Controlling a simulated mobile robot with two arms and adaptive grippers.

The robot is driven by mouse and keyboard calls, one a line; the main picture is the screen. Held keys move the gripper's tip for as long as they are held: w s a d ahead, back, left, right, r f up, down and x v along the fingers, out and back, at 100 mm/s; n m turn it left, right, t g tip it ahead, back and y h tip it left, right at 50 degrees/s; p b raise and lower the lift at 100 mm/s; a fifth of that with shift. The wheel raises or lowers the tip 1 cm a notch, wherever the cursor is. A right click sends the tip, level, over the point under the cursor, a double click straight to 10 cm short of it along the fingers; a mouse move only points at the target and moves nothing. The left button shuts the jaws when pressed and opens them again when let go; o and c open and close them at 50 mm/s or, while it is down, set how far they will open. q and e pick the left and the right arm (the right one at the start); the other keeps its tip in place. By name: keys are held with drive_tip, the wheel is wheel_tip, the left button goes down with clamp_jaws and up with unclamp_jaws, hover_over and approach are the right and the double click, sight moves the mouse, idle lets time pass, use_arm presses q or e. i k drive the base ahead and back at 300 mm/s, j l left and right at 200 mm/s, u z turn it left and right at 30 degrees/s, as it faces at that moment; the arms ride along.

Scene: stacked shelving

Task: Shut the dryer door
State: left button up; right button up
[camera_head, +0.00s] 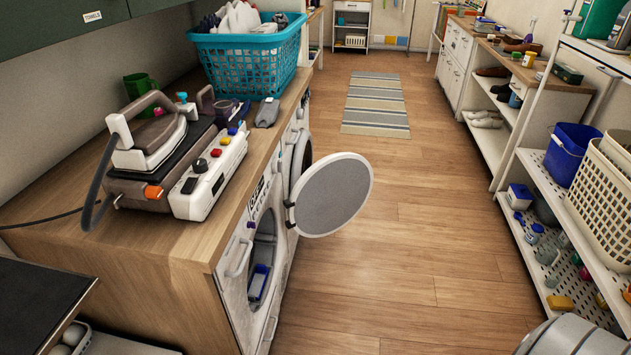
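The round door (333,196) has a white rim and a grey face. It stands open, swung out over the floor from its hinge on the right side of the opening. The white machine (241,285) it belongs to sits under the wooden counter. Its round opening (264,237) is uncovered, and a blue and white object (258,281) shows inside. I cannot tell from its markings whether this machine is the dryer. Neither of my grippers is in view.
A second white machine (291,136) stands just beyond. An iron station (165,165) and a turquoise laundry basket (250,58) stand on the counter (150,238). The wooden floor (420,235) is clear up to the striped rug (376,104). Loaded white shelves (562,205) line the right side.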

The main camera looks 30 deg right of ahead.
sight(330, 193)
drive_tip(key=i+l+z, duration=0.35)
drive_tip(key=l, duration=0.3)
drive_tip(key=i+l+z, duration=0.4)
drive_tip(key=l, duration=0.2)
drive_tip(key=i+l+z, duration=0.55)
drive_tip(key=i, duration=0.3)
drive_tip(key=i+l+z, duration=0.2)
drive_tip(key=i, duration=0.3)
drive_tip(key=i+l+z, duration=0.15)
drive_tip(key=i, duration=0.4)
drive_tip(key=i+u, duration=0.25)
drive_tip(key=u, duration=0.15)
drive_tip(key=i+l+u, duration=0.1)
drive_tip(key=i+u, duration=0.15)
drive_tip(key=u, duration=0.2)
drive_tip(key=i+l+u, duration=0.2)
drive_tip(key=u, duration=0.2)
drive_tip(key=i+l+u, duration=0.2)
drive_tip(key=u, duration=0.25)
drive_tip(key=i+l+u, duration=0.1)
drive_tip(key=u, duration=0.3)
drive_tip(key=i+l+u, duration=0.15)
drive_tip(key=u, duration=0.25)
drive_tip(key=i+l+u, duration=0.1)
drive_tip(key=u, duration=0.3)
drive_tip(key=l+u, duration=0.5)
drive_tip(key=u, duration=0.3)
drive_tip(key=i+l, duration=0.05)
